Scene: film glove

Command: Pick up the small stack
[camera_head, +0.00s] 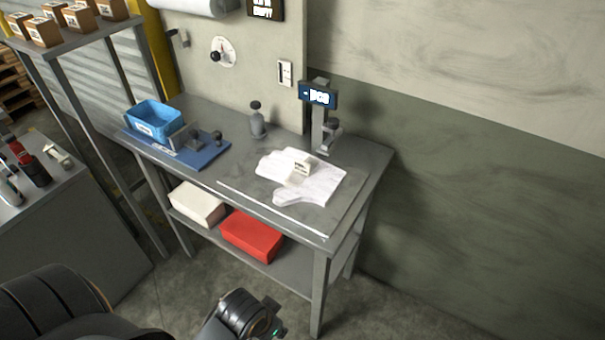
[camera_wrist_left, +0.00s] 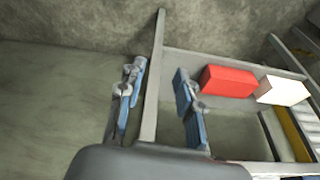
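A small pale stack (camera_head: 300,167) sits on white, flat glove-shaped film sheets (camera_head: 318,186) on the grey workbench (camera_head: 262,183). The sheets lie near the bench's right end. Its details are too small to make out. The stack is not visible in that view. My right gripper is not in view.
A blue bin (camera_head: 155,118) stands on a blue mat at the bench's left. A sealing post with a display (camera_head: 318,97) stands behind the sheets. A red box (camera_head: 251,236) and a white box (camera_head: 196,204) lie on the lower shelf. The floor to the right is clear.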

